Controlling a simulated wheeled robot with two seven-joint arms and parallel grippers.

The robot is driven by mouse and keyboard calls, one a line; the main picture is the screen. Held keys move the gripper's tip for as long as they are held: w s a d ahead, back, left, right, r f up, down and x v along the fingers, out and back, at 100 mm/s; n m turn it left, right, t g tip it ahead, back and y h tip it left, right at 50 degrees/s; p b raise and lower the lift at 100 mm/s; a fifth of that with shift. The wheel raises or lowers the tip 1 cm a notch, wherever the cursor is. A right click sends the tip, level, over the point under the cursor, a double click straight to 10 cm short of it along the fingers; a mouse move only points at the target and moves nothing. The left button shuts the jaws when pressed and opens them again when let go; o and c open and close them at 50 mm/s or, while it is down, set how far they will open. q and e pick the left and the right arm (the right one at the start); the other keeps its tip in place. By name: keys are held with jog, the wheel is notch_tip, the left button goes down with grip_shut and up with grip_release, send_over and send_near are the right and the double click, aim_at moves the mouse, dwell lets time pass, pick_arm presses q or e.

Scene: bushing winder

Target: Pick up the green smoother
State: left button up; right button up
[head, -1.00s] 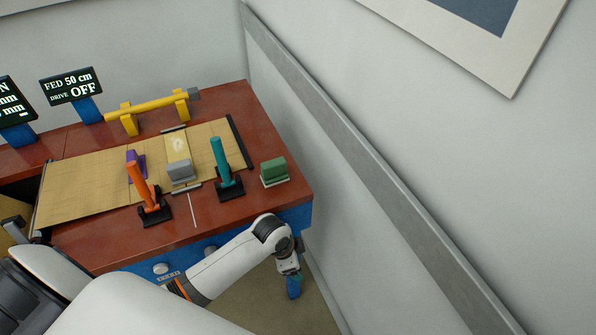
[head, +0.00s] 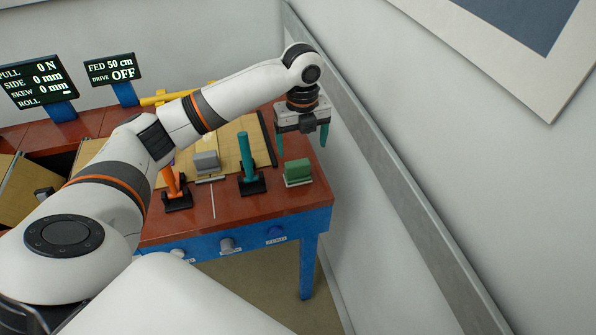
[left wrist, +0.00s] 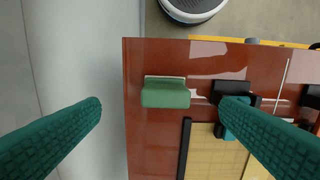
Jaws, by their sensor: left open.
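The green smoother (head: 298,169) is a small green block on a pale base, standing near the right end of the red-brown table. It also shows in the left wrist view (left wrist: 165,95), left of the table's middle and between the two fingers in the picture. My left gripper (head: 302,146) is open and empty, with its teal fingers pointing down. It is above the table's right end and apart from the smoother. In the left wrist view its fingers (left wrist: 163,103) are spread wide on both sides. My right gripper is not in view.
A teal-handled tool (head: 246,160) in a black stand is left of the smoother, and a grey block (head: 206,161) and an orange-handled tool (head: 172,182) stand further left. A wall with a grey rail (head: 380,165) runs close along the right.

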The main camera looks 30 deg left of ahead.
aim_at(297, 163)
pick_arm(q)
jog(key=shift+a+r, duration=0.5)
jog(key=shift+r, duration=0.1)
notch_tip(297, 163, down, 6)
jog(key=shift+w+f+p, duration=0.1)
jog(key=shift+f+p, duration=0.05)
jog(key=shift+p, duration=0.5)
jog(key=f, duration=0.2)
jog(key=f+p, duration=0.1)
jog(key=f, duration=0.2)
jog(key=shift+a+p, duration=0.2)
jog(key=shift+p, duration=0.1)
jog(key=shift+f+m, duration=0.2)
jog(key=shift+m, duration=0.1)
jog(key=c, duration=1.1)
jog(key=shift+r, duration=0.1)
jog(key=shift+c, duration=0.2)
notch_tip(297, 163, up, 10)
jog(key=shift+b, duration=0.9)
